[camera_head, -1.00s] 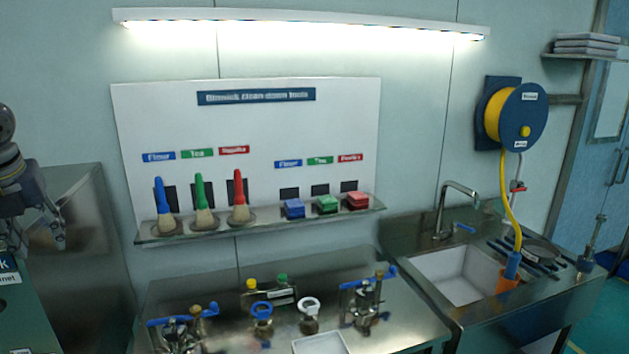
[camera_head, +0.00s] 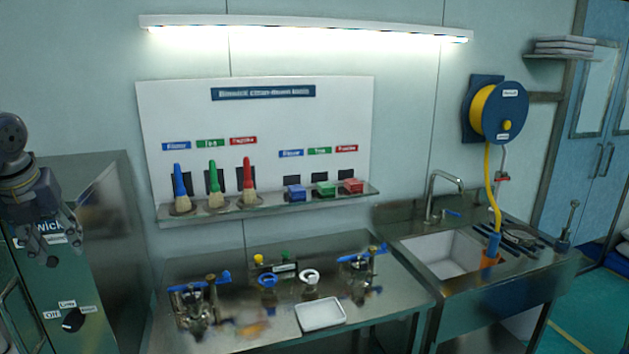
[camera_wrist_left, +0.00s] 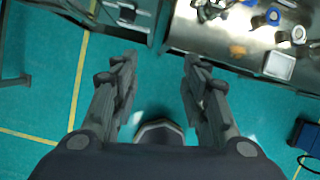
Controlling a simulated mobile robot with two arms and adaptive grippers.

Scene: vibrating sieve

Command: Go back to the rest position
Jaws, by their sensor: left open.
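My left gripper (camera_head: 50,250) hangs at the left edge of the head view, in front of a dark green cabinet. In the left wrist view its two fingers (camera_wrist_left: 160,75) are spread apart with nothing between them, above the teal floor. My right gripper is in neither view.
A steel table (camera_head: 270,335) holds clamp fittings, rings and a white tray (camera_head: 320,314). A sink (camera_head: 445,253) and a hose reel (camera_head: 497,108) stand to the right. Brushes and coloured blocks sit on a wall shelf (camera_head: 270,208). The green cabinet (camera_head: 95,290) is at left.

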